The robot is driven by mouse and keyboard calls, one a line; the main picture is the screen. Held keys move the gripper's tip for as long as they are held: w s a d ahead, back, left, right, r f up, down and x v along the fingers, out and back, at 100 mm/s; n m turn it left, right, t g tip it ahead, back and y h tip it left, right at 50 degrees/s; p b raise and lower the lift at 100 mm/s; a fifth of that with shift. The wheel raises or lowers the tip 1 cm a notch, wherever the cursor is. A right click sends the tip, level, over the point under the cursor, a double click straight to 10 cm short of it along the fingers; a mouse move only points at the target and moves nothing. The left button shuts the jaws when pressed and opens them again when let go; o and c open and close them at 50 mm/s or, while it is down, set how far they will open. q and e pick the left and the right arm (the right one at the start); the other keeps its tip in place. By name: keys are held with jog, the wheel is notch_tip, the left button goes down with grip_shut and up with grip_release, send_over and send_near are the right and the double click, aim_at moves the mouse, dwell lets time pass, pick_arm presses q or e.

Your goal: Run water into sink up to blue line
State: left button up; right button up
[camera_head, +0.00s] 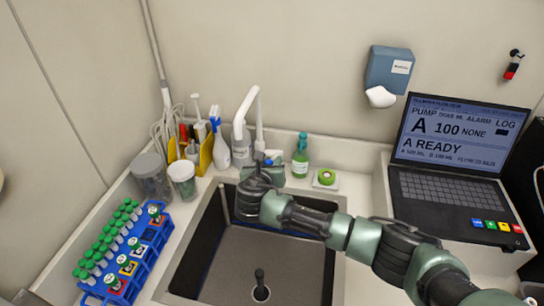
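The sink (298,262) is a dark rectangular basin at the lower middle, with a grey floor that shows no clear water. A thin blue line (212,243) runs along its inner wall, partly hidden by my arm. A dark upright stem (259,277) stands at the drain. The white faucet (247,106) rises behind the sink with a curved spout; its lower part is partly hidden by my gripper. My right gripper (272,163) is over the sink's back edge, close to the faucet base. Whether it touches the faucet or is open is unclear. My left gripper is out of view.
A blue rack (148,256) of green-capped tubes stands left of the sink. Jars (183,179), a yellow holder (205,158) and a spray bottle (220,150) crowd the back left. A green bottle (300,160) stands right of the faucet. A laptop (448,190) is at right.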

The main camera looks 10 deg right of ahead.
aim_at(273, 158)
jog(key=x, duration=0.3)
jog(key=shift+w+f, duration=0.15)
jog(key=shift+w, duration=0.1)
grip_shut()
dwell(1.3)
